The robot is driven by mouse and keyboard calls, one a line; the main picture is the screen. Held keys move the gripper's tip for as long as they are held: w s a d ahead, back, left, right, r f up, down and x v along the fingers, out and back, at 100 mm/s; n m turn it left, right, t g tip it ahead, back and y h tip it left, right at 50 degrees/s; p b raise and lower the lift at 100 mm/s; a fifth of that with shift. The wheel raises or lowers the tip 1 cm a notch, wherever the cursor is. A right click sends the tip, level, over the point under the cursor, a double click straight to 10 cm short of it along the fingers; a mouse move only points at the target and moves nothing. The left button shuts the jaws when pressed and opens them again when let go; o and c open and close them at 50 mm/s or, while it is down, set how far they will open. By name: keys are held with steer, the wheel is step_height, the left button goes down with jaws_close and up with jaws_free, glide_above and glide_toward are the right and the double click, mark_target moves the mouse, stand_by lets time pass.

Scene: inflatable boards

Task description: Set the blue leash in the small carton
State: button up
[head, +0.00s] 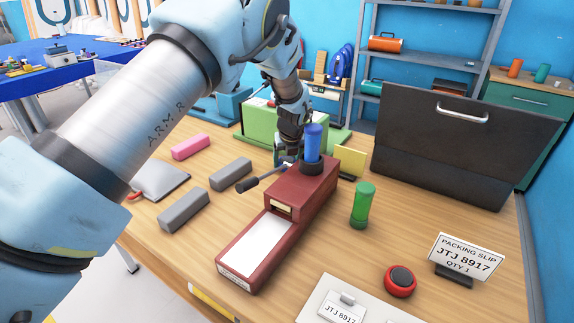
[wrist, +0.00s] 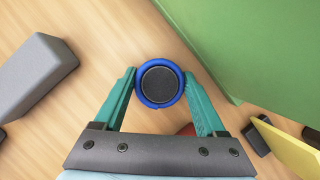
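In the wrist view a round blue thing with a dark centre, seen end-on and probably the blue leash (wrist: 141,91), sits between my teal fingertips. My gripper (wrist: 161,83) appears to touch it on both sides. In the head view my gripper (head: 287,157) points down behind the dark red box-shaped fixture (head: 303,194), and what it holds is hidden there. An upright blue cylinder (head: 314,138) stands in front of it at the fixture's far end. I cannot pick out the small carton with certainty.
A green block (head: 258,127) is close behind my gripper, with a yellow card (head: 350,161) to the right. Grey blocks (head: 231,174) lie left. A green cylinder (head: 362,206), a red button (head: 400,281) and a dark case (head: 455,145) stand right. Bare wood lies between them.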

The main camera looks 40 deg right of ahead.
steer(key=c, duration=1)
steer(key=shift+r, duration=0.1)
